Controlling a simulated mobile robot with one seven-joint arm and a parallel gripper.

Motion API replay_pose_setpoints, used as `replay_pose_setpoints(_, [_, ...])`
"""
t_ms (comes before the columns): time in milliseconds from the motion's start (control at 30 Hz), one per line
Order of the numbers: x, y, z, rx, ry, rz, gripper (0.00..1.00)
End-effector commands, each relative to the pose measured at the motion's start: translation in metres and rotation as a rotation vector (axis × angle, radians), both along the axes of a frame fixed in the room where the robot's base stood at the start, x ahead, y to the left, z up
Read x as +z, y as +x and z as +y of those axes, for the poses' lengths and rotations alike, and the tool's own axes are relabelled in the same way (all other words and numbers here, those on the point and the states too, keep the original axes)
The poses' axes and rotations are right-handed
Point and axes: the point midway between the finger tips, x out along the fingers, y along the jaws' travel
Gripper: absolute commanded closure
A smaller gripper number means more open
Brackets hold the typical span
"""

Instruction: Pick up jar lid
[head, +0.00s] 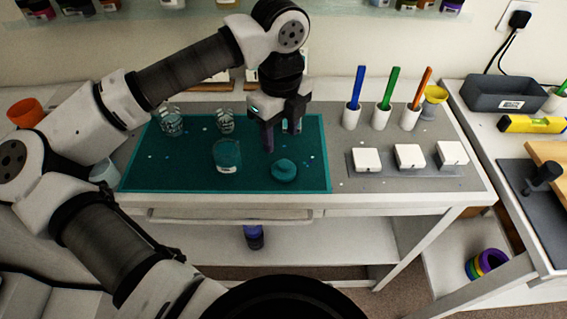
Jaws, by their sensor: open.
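The teal round object on the mat looks like the jar lid (284,170). It lies flat near the mat's front edge, right of a teal-filled jar (227,155). My gripper (281,140) is open and points down, just behind and above the lid. Its fingers appear empty and apart from the lid. The lid is not covered by the fingers. The exact height of the fingertips above the mat is hard to tell.
The teal mat (160,182) also holds two clear glasses (171,122) (224,121) at the back. To the right are three white cups (351,117) with coloured sticks and white square blocks (410,156) on a grey strip. The mat's front is clear.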

Motion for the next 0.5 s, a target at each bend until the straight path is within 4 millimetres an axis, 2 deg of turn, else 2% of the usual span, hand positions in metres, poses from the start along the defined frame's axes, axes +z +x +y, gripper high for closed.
replay_pose_setpoints(100, [-0.012, -0.001, 0.000, -0.001, -0.001, 0.001, 0.51])
replay_pose_setpoints(333, [-0.027, -0.005, -0.003, -0.004, -0.004, 0.002, 0.51])
replay_pose_setpoints(500, [-0.052, -0.012, -0.007, -0.002, -0.004, 0.003, 0.51])
